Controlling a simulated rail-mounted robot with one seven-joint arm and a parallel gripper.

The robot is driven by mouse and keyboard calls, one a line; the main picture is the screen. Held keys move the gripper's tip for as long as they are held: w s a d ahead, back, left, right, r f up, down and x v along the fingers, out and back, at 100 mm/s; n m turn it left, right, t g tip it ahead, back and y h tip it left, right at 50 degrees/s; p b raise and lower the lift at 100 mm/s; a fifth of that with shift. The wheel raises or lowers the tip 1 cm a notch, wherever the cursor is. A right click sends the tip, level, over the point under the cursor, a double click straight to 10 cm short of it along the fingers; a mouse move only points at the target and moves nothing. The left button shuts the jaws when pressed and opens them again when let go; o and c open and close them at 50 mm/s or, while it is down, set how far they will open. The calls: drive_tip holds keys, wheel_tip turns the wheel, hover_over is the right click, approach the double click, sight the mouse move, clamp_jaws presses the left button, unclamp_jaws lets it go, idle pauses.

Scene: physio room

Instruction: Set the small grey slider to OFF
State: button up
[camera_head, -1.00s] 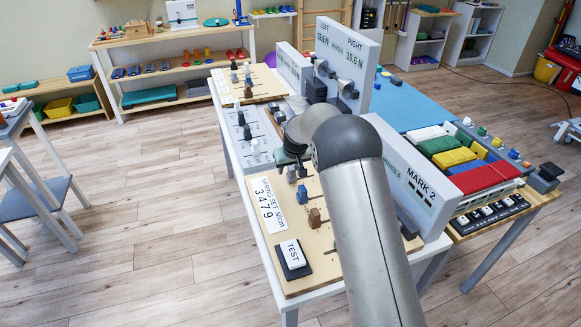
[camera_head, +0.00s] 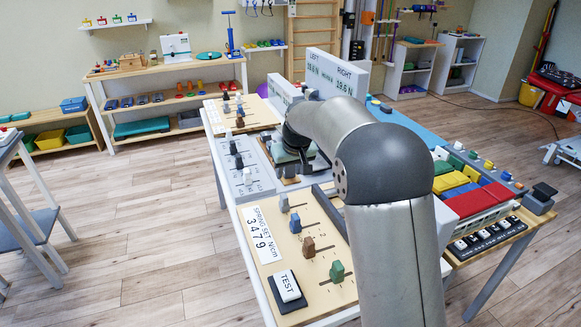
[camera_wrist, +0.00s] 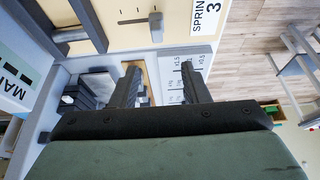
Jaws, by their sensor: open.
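Several sliders show in the head view, and I cannot tell which is the task's grey one. A small grey slider (camera_head: 284,203) stands at the back of the beige SPRING SET board (camera_head: 268,272), with a blue-grey slider (camera_head: 295,223) in front of it. A light grey slider (camera_head: 247,176) is on the grey-white panel (camera_head: 240,188) to the left. No OFF mark is readable. My gripper (camera_wrist: 160,76) is open and empty in the wrist view, its fingertips by the scale panel. A grey slider (camera_wrist: 156,26) shows beyond them on the beige board. The arm partly hides my gripper in the head view.
The LEFT/RIGHT display box (camera_head: 345,75) stands behind. Coloured blocks (camera_head: 480,200) lie to the right of my arm.

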drive_tip(key=shift+v, duration=1.35)
drive_tip(key=s+d+f+m+g, duration=0.1)
drive_tip(key=s+d, duration=0.3)
drive_tip(key=s, duration=0.9)
drive_tip(key=s+d+f+m+g+h, duration=0.1)
drive_tip(key=s+d+f, duration=0.2)
drive_tip(key=s, duration=1.1)
drive_tip(key=s+d+f+m+g, duration=0.1)
drive_tip(key=s+d, duration=0.5)
drive_tip(key=s, duration=0.7)
drive_tip(key=shift+s+f+m+g+h, duration=0.15)
drive_tip(key=shift+f+m+g+h, duration=0.2)
drive_tip(key=shift+f, duration=0.3)
